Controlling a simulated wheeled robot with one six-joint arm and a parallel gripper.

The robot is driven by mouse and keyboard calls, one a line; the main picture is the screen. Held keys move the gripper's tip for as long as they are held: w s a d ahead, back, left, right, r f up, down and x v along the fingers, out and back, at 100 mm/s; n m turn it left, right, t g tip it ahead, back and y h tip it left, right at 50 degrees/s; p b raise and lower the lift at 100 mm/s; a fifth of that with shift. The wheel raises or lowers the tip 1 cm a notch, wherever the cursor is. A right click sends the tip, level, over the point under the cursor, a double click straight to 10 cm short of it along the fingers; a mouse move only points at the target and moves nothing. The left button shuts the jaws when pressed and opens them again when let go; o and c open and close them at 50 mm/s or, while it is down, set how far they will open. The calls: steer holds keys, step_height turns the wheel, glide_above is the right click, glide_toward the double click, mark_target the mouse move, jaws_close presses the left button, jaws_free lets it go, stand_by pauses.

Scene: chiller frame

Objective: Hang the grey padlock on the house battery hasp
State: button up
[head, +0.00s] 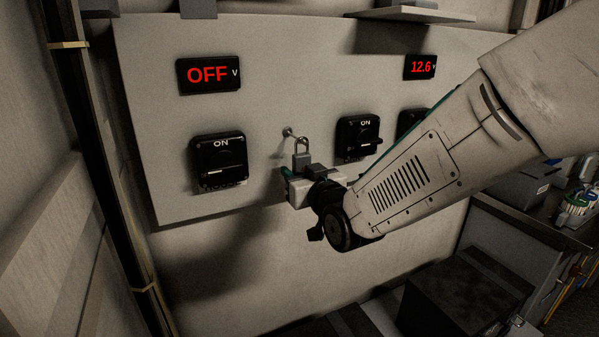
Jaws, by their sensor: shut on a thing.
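The grey padlock (302,158) is upright in front of the panel, its shackle on top. My gripper (302,174) is shut on the lower part of its body, which the fingers partly hide. A small metal peg (288,132) sticks out of the panel just up and left of the shackle. I cannot tell whether the shackle touches the peg. Black rotary switches marked ON stand at left (218,162) and right (357,137). A third switch (411,120) is partly behind my arm. No hasp is clearly marked as the house battery one.
The pale panel (262,90) carries a red OFF display (208,75) and a red 12.6 display (420,67). A shelf (410,14) juts out above. A black box (465,290) stands at lower right. The panel between the left switch and padlock is clear.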

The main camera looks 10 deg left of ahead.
stand_by(0.4)
steer(key=o, duration=1.2)
steer(key=shift+c, duration=0.2)
